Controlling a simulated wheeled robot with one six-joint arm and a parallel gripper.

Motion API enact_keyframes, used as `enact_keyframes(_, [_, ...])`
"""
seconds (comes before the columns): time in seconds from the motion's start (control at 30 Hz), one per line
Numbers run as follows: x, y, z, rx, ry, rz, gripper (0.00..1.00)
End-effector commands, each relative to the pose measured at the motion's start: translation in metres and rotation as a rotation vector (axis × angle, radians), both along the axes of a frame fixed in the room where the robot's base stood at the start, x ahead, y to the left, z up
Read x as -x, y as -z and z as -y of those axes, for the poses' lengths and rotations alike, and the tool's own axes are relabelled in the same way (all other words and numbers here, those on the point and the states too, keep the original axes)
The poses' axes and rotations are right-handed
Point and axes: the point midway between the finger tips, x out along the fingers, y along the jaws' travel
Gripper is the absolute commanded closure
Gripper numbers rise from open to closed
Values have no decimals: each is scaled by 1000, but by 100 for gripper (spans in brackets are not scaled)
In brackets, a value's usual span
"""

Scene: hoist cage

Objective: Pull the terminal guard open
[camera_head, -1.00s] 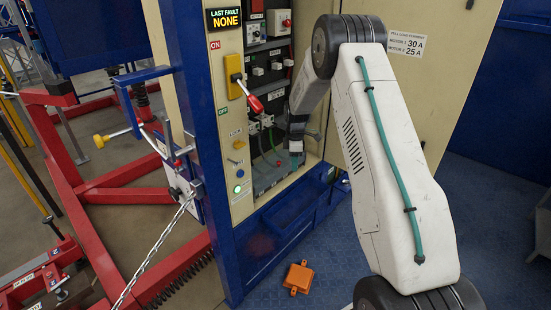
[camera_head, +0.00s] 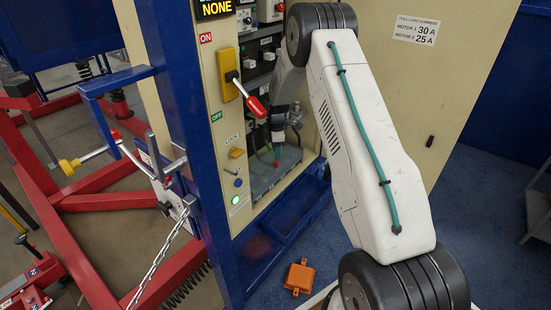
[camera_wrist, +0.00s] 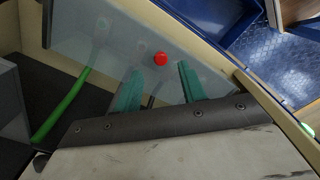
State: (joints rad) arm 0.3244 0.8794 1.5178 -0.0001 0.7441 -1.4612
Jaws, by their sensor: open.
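The terminal guard (camera_head: 275,172) is a grey see-through panel low in the open cabinet. In the wrist view the guard (camera_wrist: 205,62) fills the upper middle, with a small round red knob (camera_wrist: 160,58) on it. My gripper (camera_wrist: 160,87) is open, its two teal fingers pointing at the guard with the knob just beyond and between their tips. I cannot tell whether the fingers touch the panel. In the head view my arm partly hides the cabinet's inside. A green cable (camera_wrist: 62,108) shows behind or beside the guard.
A yellow switch with a red-tipped lever (camera_head: 256,107) juts out from the cabinet front, left of my arm. The open cabinet door (camera_head: 440,90) stands to the right. An orange box (camera_head: 299,278) lies on the blue floor. A chain (camera_head: 160,258) hangs at the left.

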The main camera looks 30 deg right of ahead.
Motion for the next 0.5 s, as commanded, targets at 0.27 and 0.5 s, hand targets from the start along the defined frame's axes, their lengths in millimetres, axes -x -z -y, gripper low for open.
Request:
enact_keyframes(0.27, [0, 39, 0, -1, 0, -2, 59])
enact_keyframes(0.5, [0, 45, 1, 0, 2, 0, 59])
